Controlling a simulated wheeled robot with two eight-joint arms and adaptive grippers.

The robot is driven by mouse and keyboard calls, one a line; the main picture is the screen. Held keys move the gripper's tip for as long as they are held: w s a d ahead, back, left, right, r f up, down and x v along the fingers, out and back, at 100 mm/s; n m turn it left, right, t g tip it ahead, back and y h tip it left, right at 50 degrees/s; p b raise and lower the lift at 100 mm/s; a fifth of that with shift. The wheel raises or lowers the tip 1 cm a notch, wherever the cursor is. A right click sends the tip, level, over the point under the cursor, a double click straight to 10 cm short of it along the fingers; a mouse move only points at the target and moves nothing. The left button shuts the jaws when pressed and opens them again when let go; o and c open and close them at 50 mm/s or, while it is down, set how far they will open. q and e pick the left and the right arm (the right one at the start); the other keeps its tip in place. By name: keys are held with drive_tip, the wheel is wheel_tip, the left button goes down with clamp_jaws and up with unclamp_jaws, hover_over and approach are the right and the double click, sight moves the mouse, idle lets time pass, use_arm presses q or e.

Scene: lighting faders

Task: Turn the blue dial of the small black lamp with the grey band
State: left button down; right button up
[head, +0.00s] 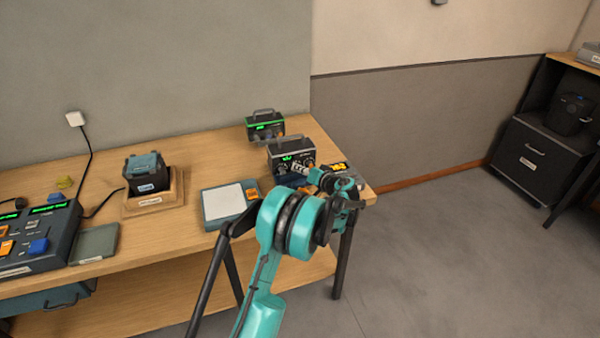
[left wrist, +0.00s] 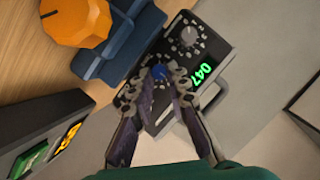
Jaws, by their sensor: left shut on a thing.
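The small black device (head: 285,152) with a green display, two dials on its front and a carry handle stands near the right end of the table. In the left wrist view its black front (left wrist: 210,45) shows the number 047, a grey dial (left wrist: 188,36) and a blue dial (left wrist: 160,72). My left gripper (head: 305,169) is at the front of this device. In the left wrist view my left gripper (left wrist: 161,76) has its fingertips around the blue dial, shut on it. The fingers hide part of the dial. My right gripper is not in view.
A similar device with a green display (head: 265,125) stands behind. A pale-topped scale (head: 226,203) lies to the left. An orange knob (left wrist: 75,20) and a dark blue part (left wrist: 120,42) are close to the gripper. The table's right edge is near.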

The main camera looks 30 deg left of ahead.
use_arm(q)
drive_tip(key=shift+w+d+f+m+g+y+b, duration=0.1)
drive_tip(key=shift+m+g+y+b, duration=0.1)
drive_tip(key=shift+m+y+b, duration=0.35)
drive_tip(key=shift+f+m+g+y+b, duration=0.15)
drive_tip(key=shift+m+g+y, duration=0.1)
drive_tip(key=shift+m, duration=0.6)
drive_tip(key=c, duration=1.5)
unclamp_jaws()
drive_tip(key=shift+o, duration=0.2)
drive_tip(key=v, duration=1.2)
